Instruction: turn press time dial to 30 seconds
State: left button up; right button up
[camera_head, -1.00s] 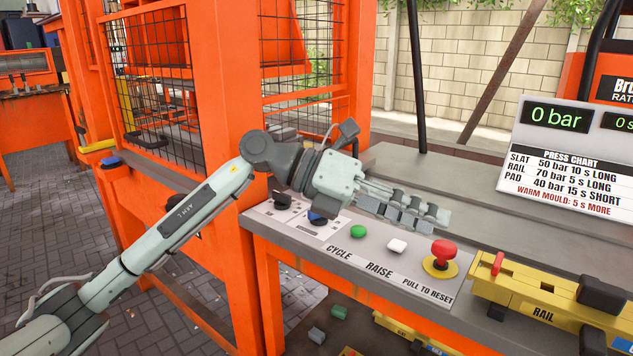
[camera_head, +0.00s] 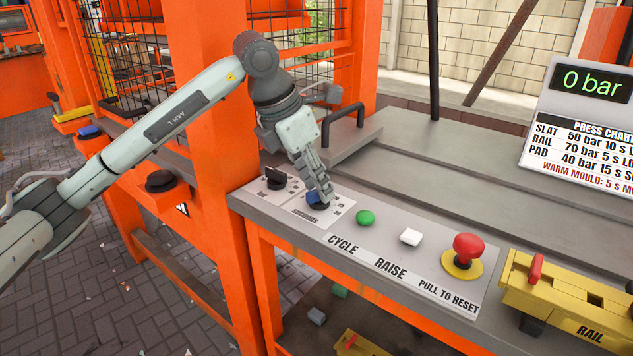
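The blue-topped dial (camera_head: 313,197) sits on a white scale plate (camera_head: 306,215) on the grey control panel. The plate's print is too small to read surely, though it seems to say seconds. My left gripper (camera_head: 323,194) points down at this dial, its fingertips at the dial's right side and partly covering it. I cannot tell whether the fingers grip it or only touch it. A second, black dial (camera_head: 276,179) stands to the left on its own plate. My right gripper is not in view.
Right of the dial are a green CYCLE button (camera_head: 365,218), a white RAISE button (camera_head: 411,237) and a red pull-to-reset knob (camera_head: 467,246). A yellow RAIL mould (camera_head: 560,300) lies at right. A press chart (camera_head: 585,140) stands behind under a 0 bar display (camera_head: 591,83).

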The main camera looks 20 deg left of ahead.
pick_arm(q)
jog(key=shift+w+d+f, duration=0.1)
jog(key=shift+f, duration=0.2)
grip_shut()
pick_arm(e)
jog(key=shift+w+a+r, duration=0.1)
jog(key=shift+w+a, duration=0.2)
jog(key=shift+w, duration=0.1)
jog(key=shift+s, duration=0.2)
